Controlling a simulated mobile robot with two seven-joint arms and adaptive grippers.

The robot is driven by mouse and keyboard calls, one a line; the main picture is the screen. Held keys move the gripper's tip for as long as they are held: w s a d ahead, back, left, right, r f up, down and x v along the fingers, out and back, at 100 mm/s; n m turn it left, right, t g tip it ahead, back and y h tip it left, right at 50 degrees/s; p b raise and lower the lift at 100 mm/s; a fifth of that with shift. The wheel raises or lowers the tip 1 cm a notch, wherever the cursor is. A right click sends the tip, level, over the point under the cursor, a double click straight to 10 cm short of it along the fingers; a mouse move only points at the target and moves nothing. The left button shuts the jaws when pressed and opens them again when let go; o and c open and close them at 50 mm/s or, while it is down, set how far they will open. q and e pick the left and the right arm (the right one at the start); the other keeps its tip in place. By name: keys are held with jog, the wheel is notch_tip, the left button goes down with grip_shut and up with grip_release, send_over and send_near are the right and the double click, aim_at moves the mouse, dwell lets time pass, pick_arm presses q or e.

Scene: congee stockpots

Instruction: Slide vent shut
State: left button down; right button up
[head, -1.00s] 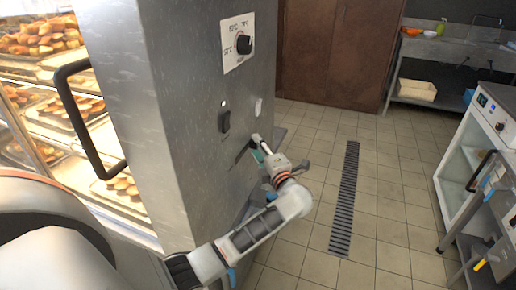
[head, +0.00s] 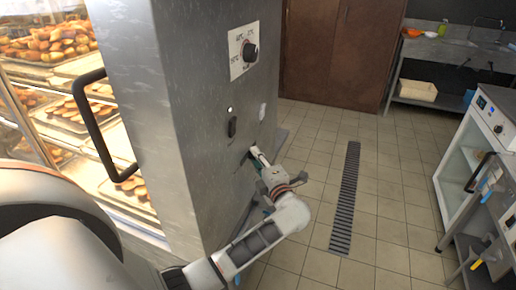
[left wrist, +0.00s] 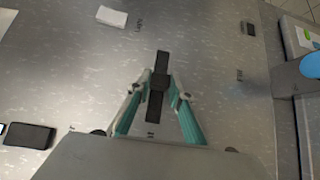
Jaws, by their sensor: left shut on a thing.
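The vent is a dark slot with a dark slider knob (left wrist: 172,88) on the grey metal side of the cabinet. The slot runs nearly up and down in the left wrist view, with dark strip showing above and below the knob. My left gripper (left wrist: 160,88) is shut on the knob, its teal-lined fingers on either side of it. In the head view my left gripper (head: 256,156) is against the cabinet side, below a black switch (head: 232,127), and hides most of the slot. My right gripper is not in view.
The cabinet side carries a dial (head: 249,52) above the switch. A glass door with a black handle (head: 92,125) is at left, with trays of baked goods behind it. Tiled floor with a drain grate (head: 345,200) lies open to the right. A white appliance (head: 462,165) stands at far right.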

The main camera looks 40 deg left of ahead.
aim_at(245, 158)
pick_arm(q)
jog(key=s+p, duration=0.1)
jog(key=s, duration=0.1)
jog(key=s+d+p, duration=0.1)
jog(key=s, duration=0.1)
jog(key=shift+s+d, duration=0.1)
jog(key=shift+s, duration=0.1)
jog(key=shift+f, duration=0.15)
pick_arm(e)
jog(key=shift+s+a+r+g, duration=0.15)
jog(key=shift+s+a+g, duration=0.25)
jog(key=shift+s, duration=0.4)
pick_arm(q)
jog(key=c, duration=1.8)
grip_release()
jog(key=shift+s, duration=0.2)
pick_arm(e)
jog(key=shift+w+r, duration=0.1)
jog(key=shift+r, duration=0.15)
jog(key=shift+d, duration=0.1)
pick_arm(q)
jog(key=v, duration=1.2)
jog(key=shift+d, duration=0.1)
